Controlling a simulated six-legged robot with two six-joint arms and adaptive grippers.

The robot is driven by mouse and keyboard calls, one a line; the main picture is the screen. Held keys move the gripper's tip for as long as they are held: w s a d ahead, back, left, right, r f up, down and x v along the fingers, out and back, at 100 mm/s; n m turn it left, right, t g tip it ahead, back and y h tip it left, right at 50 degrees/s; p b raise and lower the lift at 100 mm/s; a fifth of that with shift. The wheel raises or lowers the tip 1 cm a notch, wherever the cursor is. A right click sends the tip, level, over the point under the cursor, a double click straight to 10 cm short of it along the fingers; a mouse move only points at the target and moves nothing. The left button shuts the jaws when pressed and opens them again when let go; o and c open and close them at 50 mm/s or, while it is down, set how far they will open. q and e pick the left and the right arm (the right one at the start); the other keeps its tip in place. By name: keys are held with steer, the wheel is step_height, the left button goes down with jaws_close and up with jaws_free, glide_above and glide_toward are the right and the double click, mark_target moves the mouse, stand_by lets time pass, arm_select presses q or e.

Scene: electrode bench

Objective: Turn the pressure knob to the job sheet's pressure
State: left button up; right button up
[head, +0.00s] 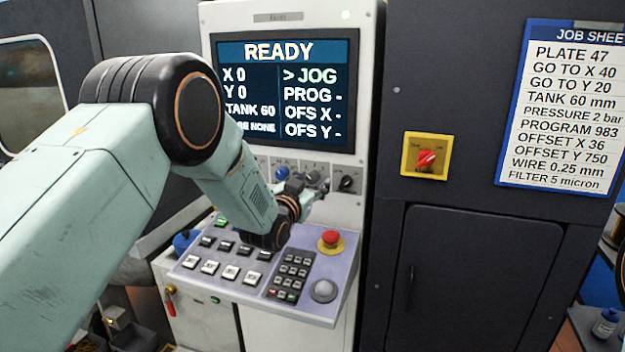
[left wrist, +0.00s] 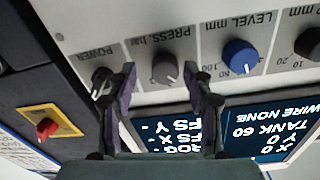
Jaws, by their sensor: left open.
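In the head view my left gripper (head: 319,189) is just below and in front of the knob row, where the pressure knob (head: 313,177) partly shows. The left fingers (left wrist: 164,76) stand either side of the knob; I cannot tell whether they touch it. The knob's exact setting is too small to read. The job sheet (head: 563,108) reads "PRESSURE 2 bar". My right gripper is not in view.
A blue level knob (left wrist: 239,56) and a black power knob (left wrist: 102,80) flank the pressure knob. The screen (head: 288,92) reads READY, TANK 60. Below are a keypad panel (head: 262,299) and a red stop button (head: 330,238). A red switch (head: 426,158) is to the right.

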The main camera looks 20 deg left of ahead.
arm_select(q)
steer(key=shift+s+a+r, duration=0.25)
steer(key=shift+a, duration=0.25)
steer(key=shift+w+d+f, duration=0.2)
steer(key=shift+w+d, duration=0.25)
steer(key=shift+w, duration=0.05)
steer(key=c, duration=0.5)
steer(key=shift+s+a, duration=0.2)
steer(key=shift+a, duration=0.15)
steer(key=c, duration=0.4)
steer(key=shift+d, duration=0.15)
jaws_close()
